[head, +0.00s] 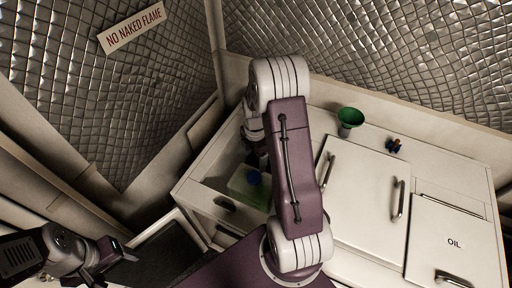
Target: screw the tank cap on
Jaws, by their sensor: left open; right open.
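A small blue cap (254,177) shows at the top of a pale, greenish tank (240,189) at the left end of the white cabinet top. My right arm partly covers the tank's right side. My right gripper (257,160) hangs just above the cap, with dark fingers partly hidden by my own arm. It is open; whether it touches the cap I cannot tell. Whether the cap sits on the tank's neck or how far it is turned is too small to tell. My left gripper (117,261) is open and empty at the lower left, away from the tank.
White lids with metal handles, one marked OIL (453,243), fill the right. A quilted wall with a NO NAKED FLAME sign (132,28) rises behind.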

